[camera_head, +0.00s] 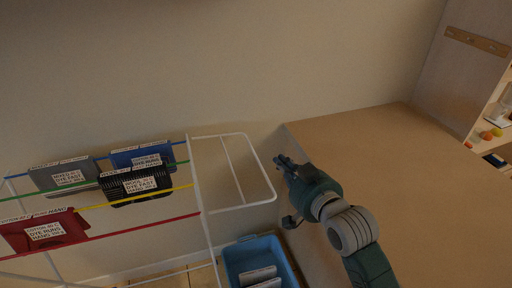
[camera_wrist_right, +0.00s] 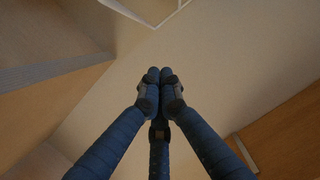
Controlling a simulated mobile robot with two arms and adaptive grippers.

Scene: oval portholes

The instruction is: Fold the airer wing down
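The white wire airer (camera_head: 203,235) stands at the left in the head view. Its wing (camera_head: 236,136), a rounded white frame with an inner bar, sticks out from the airer's right end. My right gripper (camera_head: 283,162) is just right of the wing's outer end and looks apart from it. In the right wrist view its fingertips (camera_wrist_right: 160,78) are together with nothing visible between them. A piece of white frame, probably the wing (camera_wrist_right: 155,22), shows at the top of that view, beyond the fingertips. My left gripper is in neither view.
Grey, blue, black and red labelled cloths (camera_head: 42,230) hang on the airer's coloured lines. A blue bin (camera_head: 238,267) with white-labelled items stands below the wing. A broad brown surface (camera_head: 430,210) lies right of my arm; shelves (camera_head: 487,125) stand at far right.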

